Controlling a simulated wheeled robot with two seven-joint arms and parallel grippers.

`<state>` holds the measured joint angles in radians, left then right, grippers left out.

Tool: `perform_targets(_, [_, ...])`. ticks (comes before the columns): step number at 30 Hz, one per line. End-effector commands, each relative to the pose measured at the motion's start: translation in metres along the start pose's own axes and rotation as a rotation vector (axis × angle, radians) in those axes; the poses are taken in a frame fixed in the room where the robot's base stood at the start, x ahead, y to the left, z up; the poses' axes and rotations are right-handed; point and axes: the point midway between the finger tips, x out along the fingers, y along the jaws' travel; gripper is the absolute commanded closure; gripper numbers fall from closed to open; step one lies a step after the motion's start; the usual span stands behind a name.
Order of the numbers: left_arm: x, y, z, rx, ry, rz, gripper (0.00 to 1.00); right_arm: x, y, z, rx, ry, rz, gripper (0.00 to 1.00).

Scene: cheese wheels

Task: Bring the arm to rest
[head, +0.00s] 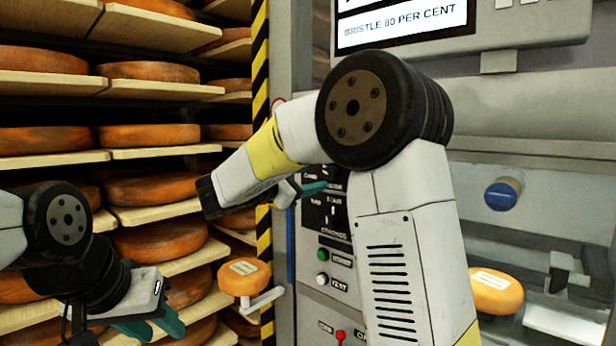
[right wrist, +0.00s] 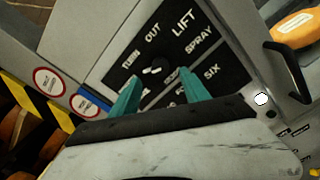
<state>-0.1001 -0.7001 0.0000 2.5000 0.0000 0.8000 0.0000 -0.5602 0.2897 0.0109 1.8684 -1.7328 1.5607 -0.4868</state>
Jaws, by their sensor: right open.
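My right arm (head: 405,230) rises in front of the machine in the head view, bent at a black joint. Its gripper (head: 312,188) points right, before the black control panel (head: 325,215). In the right wrist view the two teal fingers of this gripper (right wrist: 160,88) stand apart with nothing between them. Beyond them is the panel with a small knob (right wrist: 153,68) and the words OUT, LIFT, SPRAY and SIX. I cannot tell whether the fingers touch it. My left gripper (head: 155,326) is low at the left, its teal fingers apart and empty, near the shelves.
Wooden shelves (head: 50,83) of orange cheese wheels fill the left. One labelled wheel (head: 243,277) sits on a small bracket by the striped post (head: 260,60). Another labelled wheel (head: 495,292) is in the machine at right, below a blue knob (head: 502,194). A screen (head: 405,25) hangs above.

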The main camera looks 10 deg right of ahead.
Motion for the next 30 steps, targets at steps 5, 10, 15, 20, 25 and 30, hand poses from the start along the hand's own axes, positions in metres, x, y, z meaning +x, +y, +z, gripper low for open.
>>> perform_targets(5, [0.000,0.000,0.000,0.000,0.000,0.000,0.64,-0.013,0.000,0.000,0.000,0.000,0.000,0.46])
perform_targets(10, [0.000,0.000,0.000,0.000,0.000,0.000,0.64,-0.014,0.000,0.000,0.000,0.000,0.000,0.46])
perform_targets(15, [0.000,0.000,0.000,0.000,0.000,0.000,0.64,-0.011,-0.005,0.001,0.007,0.008,-0.013,0.46])
perform_targets(20, [0.000,0.000,0.000,0.000,0.000,0.000,0.64,0.006,-0.059,0.010,0.093,0.112,-0.165,0.46])
perform_targets(25, [0.000,0.000,0.000,0.000,0.000,0.000,0.64,-0.001,-0.177,0.013,0.369,0.345,-0.520,0.46])
perform_targets(30, [0.000,0.000,0.000,0.000,0.000,0.000,0.64,-0.056,-0.261,0.002,0.761,0.547,-0.877,0.46])
